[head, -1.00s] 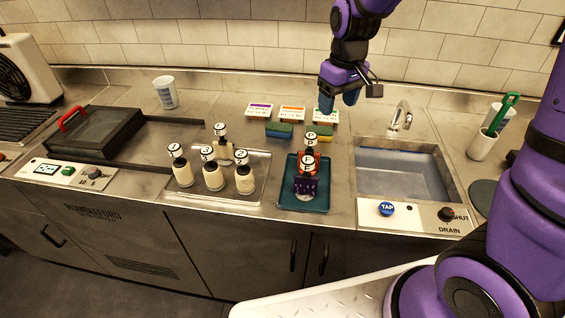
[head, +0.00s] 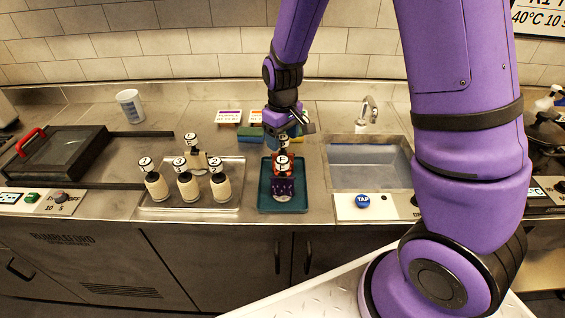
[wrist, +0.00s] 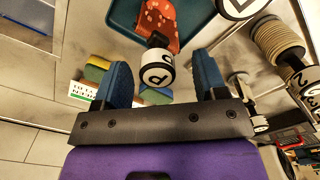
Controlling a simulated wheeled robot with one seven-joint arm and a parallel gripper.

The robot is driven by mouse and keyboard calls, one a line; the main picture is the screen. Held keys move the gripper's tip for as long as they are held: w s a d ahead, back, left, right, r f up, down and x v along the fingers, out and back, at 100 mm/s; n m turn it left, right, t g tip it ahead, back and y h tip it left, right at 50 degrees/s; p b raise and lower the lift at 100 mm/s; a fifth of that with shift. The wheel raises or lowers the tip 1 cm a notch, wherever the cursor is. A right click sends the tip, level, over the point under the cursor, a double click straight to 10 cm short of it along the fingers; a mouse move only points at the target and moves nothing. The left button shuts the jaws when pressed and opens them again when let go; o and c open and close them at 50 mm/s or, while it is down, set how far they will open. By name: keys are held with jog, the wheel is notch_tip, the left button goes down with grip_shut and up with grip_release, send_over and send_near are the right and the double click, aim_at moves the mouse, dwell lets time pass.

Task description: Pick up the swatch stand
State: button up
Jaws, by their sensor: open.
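In the head view, two knobbed swatch stands are in the teal tray (head: 264,203): a purple one (head: 284,189) in front and a spotted orange-red one (head: 272,164) behind, partly hidden. The orange-red stand (wrist: 160,22) in the wrist view has a round white knob marked P (wrist: 157,77). My gripper (head: 287,128) is just above the rear stand, pointing down. In the wrist view, the blue fingers of my gripper (wrist: 162,72) are open, with the P knob appearing between them. I cannot tell whether they touch it.
Several cream knobbed stands (head: 187,186) are on a metal tray (head: 230,203) to the left. Small cards (head: 229,117) and sponges (head: 250,133) stand behind. A sink (head: 368,168) is to the right; a white cup (head: 130,106) is at the back left.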

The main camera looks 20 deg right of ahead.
aim_at(283, 147)
jog(key=shift+w+d+f, duration=0.1)
jog(key=shift+w+f, duration=0.05)
jog(key=shift+f, duration=1.8)
grip_shut()
